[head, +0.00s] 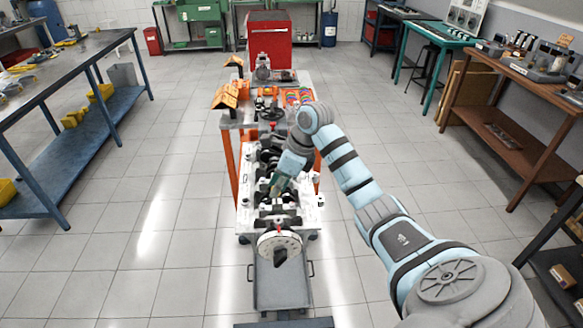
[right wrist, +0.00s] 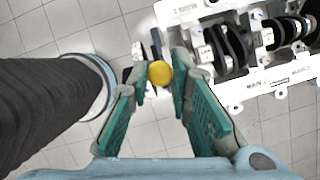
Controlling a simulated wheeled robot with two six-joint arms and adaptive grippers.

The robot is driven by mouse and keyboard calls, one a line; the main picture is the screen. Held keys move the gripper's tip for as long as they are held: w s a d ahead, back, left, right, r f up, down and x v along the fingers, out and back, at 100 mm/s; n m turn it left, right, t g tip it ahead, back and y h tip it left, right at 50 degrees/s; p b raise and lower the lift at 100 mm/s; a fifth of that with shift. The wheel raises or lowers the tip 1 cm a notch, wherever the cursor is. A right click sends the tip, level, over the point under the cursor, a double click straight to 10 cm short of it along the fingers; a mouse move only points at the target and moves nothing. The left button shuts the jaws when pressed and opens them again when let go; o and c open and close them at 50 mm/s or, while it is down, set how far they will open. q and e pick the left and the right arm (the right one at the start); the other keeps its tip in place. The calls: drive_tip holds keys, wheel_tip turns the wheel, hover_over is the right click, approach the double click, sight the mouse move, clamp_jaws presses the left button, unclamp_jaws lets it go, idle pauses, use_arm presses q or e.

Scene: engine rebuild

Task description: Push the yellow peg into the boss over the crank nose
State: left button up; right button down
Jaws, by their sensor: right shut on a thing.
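My right gripper (head: 277,188) reaches in from the right over the white engine block (head: 247,221). It also shows in the right wrist view (right wrist: 160,75), where its fingertips are shut on the yellow peg (right wrist: 159,73). The peg's round yellow end faces the camera. In the head view I cannot make out the peg. The front end of the block carries a pale round disc (head: 268,242) with a dark centre. The boss over the crank nose is too small or hidden to tell. The block's dark crank parts (right wrist: 232,42) show at the upper right of the wrist view. My left gripper is not in view.
An orange parts bin (head: 228,97) and other parts stand behind the block. A grey tray (head: 281,285) lies below the disc. A blue-legged bench (head: 75,75) is at left, a brown bench (head: 525,88) at right.

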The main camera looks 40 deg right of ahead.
drive_tip(key=shift+f, duration=0.3)
drive_tip(key=b, duration=0.5)
hover_over(276, 220)
wheel_tip(276, 220, down, 5)
drive_tip(key=shift+s+d+f, duration=0.35)
drive_tip(key=shift+s+d, duration=0.05)
drive_tip(key=shift+s+r, duration=0.1)
drive_tip(key=shift+f+b, duration=1.55)
drive_tip(key=shift+f, duration=0.6)
idle(1.1)
drive_tip(key=c, duration=1.8)
unclamp_jaws()
drive_tip(key=shift+o, duration=0.5)
drive_tip(key=shift+r, duration=0.15)
